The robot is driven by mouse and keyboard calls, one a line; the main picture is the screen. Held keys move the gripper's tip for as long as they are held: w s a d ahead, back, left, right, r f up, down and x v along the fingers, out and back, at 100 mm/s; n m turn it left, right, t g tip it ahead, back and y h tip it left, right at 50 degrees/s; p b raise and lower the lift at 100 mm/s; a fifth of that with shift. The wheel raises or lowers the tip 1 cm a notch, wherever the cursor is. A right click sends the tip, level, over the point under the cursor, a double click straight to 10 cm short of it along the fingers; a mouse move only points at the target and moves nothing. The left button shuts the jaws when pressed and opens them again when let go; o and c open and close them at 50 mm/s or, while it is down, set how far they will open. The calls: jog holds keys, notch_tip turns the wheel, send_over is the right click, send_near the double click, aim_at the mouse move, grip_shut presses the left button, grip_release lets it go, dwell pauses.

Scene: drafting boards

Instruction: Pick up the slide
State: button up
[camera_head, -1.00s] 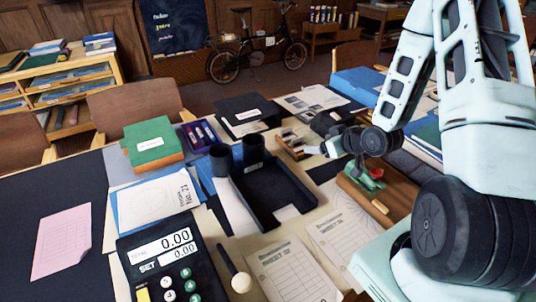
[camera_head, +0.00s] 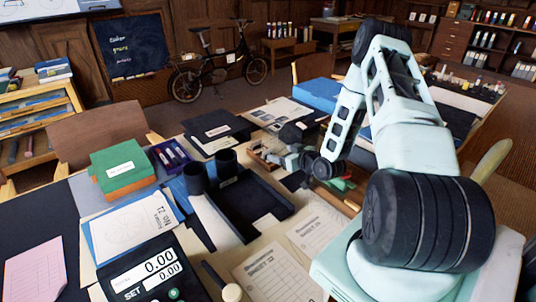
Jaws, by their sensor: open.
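I cannot make out a slide for certain; small pieces in a shallow wooden tray (camera_head: 255,158) are too small and partly hidden to tell apart. My gripper (camera_head: 277,160) is low over the table's middle, beside this tray's right part. It is open, but its fingers are small and dark, and I see nothing clearly between them. My arm covers part of the area to the right of it.
A black open tray (camera_head: 240,207) with two dark cups lies left of my gripper. A wooden board (camera_head: 338,200) with a green object (camera_head: 341,184) is to its right, partly behind my arm.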

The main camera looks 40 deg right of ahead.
aim_at(269, 149)
jog(key=shift+p+x, duration=0.8)
jog(key=shift+x, duration=2.65)
jog(key=shift+a+f, duration=0.1)
jog(key=shift+a, duration=0.05)
jog(key=c, duration=1)
